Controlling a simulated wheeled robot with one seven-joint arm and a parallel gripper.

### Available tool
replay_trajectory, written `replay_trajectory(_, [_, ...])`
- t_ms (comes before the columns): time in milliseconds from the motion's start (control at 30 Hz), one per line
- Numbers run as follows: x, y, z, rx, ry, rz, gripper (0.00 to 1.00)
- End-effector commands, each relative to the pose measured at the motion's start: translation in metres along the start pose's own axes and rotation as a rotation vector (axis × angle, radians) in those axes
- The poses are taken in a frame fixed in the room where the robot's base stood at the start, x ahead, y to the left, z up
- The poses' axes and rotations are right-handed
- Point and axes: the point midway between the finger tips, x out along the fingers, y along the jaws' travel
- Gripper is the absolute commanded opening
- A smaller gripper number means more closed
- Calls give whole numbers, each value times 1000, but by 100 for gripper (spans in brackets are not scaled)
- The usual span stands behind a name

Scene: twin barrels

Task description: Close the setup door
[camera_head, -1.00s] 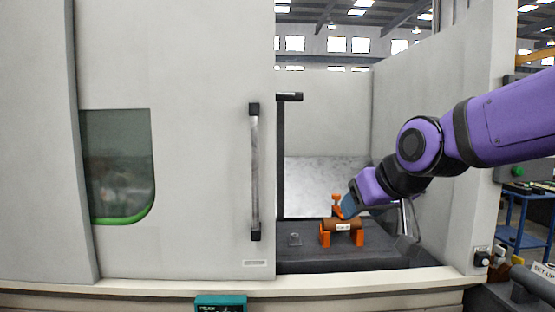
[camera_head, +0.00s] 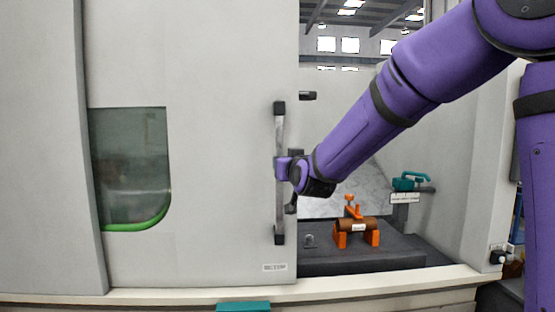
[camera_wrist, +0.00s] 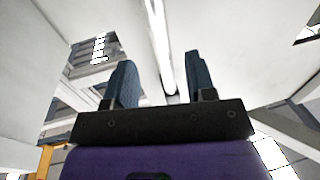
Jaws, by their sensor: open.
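The setup door (camera_head: 215,200) is a large light grey panel with a dark window, on the left of the head view. To its right the machine stands open. The door's upright metal handle (camera_head: 280,233) is near its right edge, with dark end mounts. My gripper (camera_head: 288,170) is at the handle's mid-height in the head view; its fingertips are hard to make out there. In the wrist view my gripper (camera_wrist: 158,72) shows two dark blue fingers spread apart. A pale bar, probably the handle (camera_wrist: 160,45), runs up between them. I cannot tell whether either finger touches it.
Inside the opening, an orange fixture (camera_head: 372,238) holds a brown cylinder (camera_head: 352,225) on a dark bed (camera_head: 400,257). A teal clamp-like part (camera_head: 403,184) is behind it to the right. A cream ledge (camera_head: 400,285) runs along the front.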

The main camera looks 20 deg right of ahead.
Motion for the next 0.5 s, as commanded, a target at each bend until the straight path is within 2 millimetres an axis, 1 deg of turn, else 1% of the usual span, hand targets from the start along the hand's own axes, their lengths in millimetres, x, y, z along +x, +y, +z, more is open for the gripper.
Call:
replay_trajectory(300, [53,0,1,-1,-2,0,51])
replay_trajectory(500, [82,0,1,0,-3,0,51])
